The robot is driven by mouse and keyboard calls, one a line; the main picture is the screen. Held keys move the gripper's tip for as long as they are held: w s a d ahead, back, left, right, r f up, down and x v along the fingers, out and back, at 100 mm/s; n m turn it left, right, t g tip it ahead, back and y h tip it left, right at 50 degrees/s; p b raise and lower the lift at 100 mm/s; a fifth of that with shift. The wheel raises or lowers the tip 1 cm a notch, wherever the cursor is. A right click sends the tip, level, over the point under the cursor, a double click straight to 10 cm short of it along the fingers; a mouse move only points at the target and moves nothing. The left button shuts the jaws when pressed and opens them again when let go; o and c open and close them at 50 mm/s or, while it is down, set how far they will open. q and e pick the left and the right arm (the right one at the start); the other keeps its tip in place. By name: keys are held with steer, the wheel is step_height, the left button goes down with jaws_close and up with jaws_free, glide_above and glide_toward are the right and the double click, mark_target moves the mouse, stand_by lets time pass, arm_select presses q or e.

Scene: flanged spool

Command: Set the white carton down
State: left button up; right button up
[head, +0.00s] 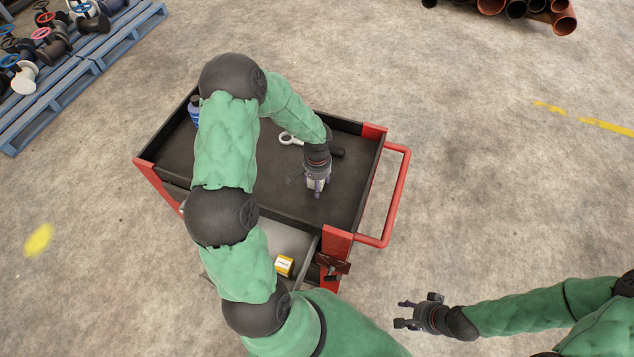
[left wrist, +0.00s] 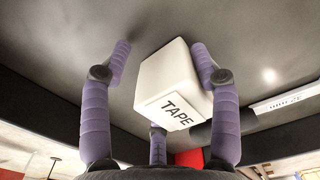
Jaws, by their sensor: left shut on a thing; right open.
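The white carton, with a label reading TAPE, shows in the left wrist view (left wrist: 166,82) between the purple fingers of my left gripper (left wrist: 160,65). My left gripper (head: 317,186) is shut on it, over the right part of the cart's black top tray (head: 260,180). In the head view only a small part of the carton (head: 316,184) shows, the rest hidden by the gripper. I cannot tell whether it touches the tray. My right gripper (head: 408,312) is open and empty, off to the right in front of the cart.
A pale ring-ended tool (head: 289,138) and a dark cylinder (head: 337,153) lie near the gripper. A blue bottle (head: 194,110) stands at the tray's far left. The red handle (head: 398,195) juts out right. The tray front is bare.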

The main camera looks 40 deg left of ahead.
arm_select(q)
steer(key=shift+r, duration=0.1)
steer(key=shift+f, duration=0.2)
steer(key=o, duration=1.7)
steer(key=shift+r, duration=0.1)
steer(key=shift+r, duration=0.25)
step_height(320, 180, up, 12)
steer(key=shift+f+p, duration=0.15)
steer(key=shift+p, duration=0.6)
